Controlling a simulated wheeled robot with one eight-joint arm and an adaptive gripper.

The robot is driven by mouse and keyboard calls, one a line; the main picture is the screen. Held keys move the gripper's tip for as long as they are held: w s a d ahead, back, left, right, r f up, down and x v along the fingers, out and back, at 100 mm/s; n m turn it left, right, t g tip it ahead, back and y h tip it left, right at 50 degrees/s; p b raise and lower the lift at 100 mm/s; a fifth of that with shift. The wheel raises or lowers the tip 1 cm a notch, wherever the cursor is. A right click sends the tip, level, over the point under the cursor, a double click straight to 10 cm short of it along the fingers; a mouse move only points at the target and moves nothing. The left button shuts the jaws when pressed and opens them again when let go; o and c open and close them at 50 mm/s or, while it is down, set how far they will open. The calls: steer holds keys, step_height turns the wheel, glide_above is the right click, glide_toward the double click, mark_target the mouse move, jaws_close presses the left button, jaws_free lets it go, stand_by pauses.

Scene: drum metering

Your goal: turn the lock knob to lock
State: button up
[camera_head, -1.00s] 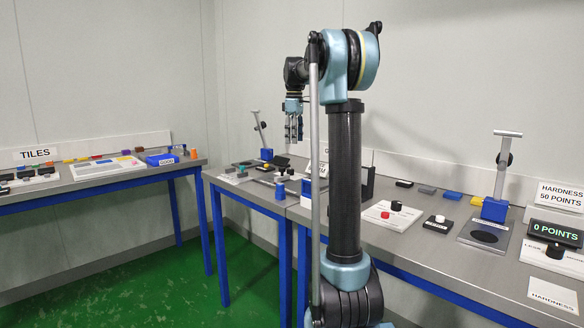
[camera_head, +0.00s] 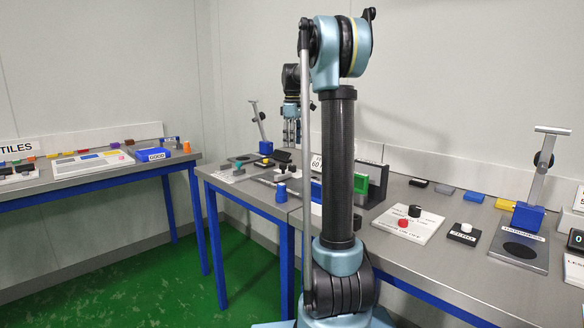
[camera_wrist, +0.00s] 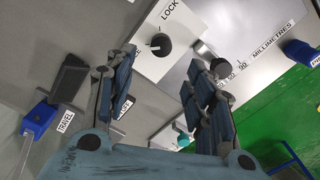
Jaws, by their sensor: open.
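The lock knob (camera_wrist: 160,44) is a round black knob with a pale pointer mark, on a white plate beside the printed word LOCK (camera_wrist: 170,10), upper middle of the wrist view. My gripper (camera_wrist: 162,72) is open, its two blue-grey fingers apart and empty. In that picture the knob lies just beyond the fingertips, nearer the left finger, with no contact visible. I cannot clearly pick out the lock knob there.
A silver cylinder (camera_wrist: 205,52) and a MILLIMETRES scale (camera_wrist: 273,38) lie right of the knob. A dark block (camera_wrist: 70,78) and blue-based stand (camera_wrist: 38,118) are at left. In the head view, a panel with red and black knobs (camera_head: 410,224) occupies the right bench.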

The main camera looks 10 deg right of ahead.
mark_target(293, 166)
step_height(293, 166, down, 11)
steer(key=shift+r, duration=0.1)
stand_by(0.3)
steer(key=shift+c, duration=0.3)
steer(key=c, duration=1)
